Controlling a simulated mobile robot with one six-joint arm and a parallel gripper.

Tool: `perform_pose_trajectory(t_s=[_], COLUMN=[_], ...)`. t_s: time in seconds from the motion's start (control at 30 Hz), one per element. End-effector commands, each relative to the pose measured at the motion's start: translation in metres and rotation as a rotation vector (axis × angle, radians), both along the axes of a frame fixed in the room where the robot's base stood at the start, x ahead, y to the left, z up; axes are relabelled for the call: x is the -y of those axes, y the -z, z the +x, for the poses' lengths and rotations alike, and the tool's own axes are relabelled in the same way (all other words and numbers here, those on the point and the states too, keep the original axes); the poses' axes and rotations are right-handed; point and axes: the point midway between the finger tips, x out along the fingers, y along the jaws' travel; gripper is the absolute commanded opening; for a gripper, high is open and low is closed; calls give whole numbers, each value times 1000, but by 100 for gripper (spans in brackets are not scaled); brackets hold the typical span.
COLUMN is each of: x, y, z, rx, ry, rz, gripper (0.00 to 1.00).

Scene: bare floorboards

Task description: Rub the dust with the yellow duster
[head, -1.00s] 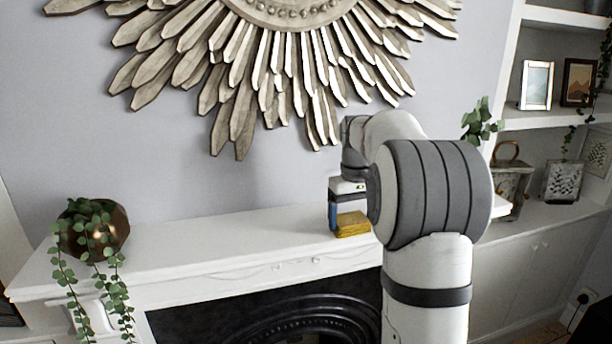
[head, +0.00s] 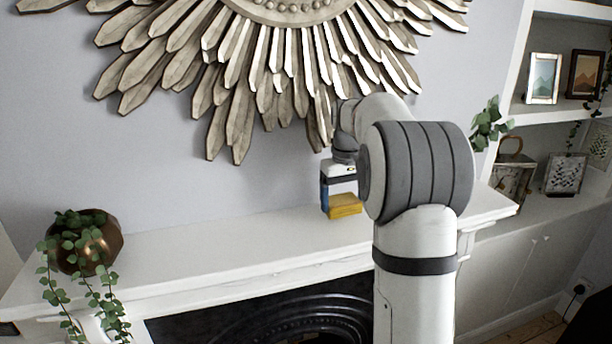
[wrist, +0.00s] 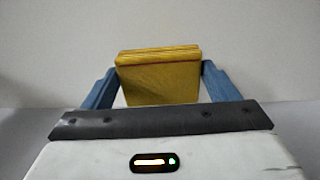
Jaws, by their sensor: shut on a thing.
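The yellow duster (head: 345,205) is a block-shaped pad at the white mantelpiece's top, right of its middle. My gripper (head: 340,196) points down over the mantelpiece with its blue fingers on the duster. In the wrist view the duster (wrist: 158,78) sits between the two blue fingertips, and my gripper (wrist: 158,85) is shut on it. The duster's underside looks at or very near the mantel surface; I cannot tell if it touches. No dust can be made out on the mantelpiece (head: 220,242). My arm hides part of the right side of the shelf.
A copper pot with a trailing plant (head: 98,245) stands at the mantelpiece's left end. A large sunburst ornament (head: 235,90) hangs on the wall above. Shelves with picture frames (head: 543,78) and a lantern (head: 512,180) are at right. The mantel between pot and duster is clear.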

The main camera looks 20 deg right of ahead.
Motion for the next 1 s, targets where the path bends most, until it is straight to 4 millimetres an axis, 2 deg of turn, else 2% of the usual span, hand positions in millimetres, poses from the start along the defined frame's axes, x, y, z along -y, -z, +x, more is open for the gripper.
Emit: perform_pose_trajectory(t_s=[0.1, 0.6, 1.0], x=[0, -1, -1], y=[-14, -51, -57], z=[0, 0, 0], rx=[-3, -1, -3], ry=[0, -1, -1], rz=[1, 0, 1], gripper=[60, 60, 60])
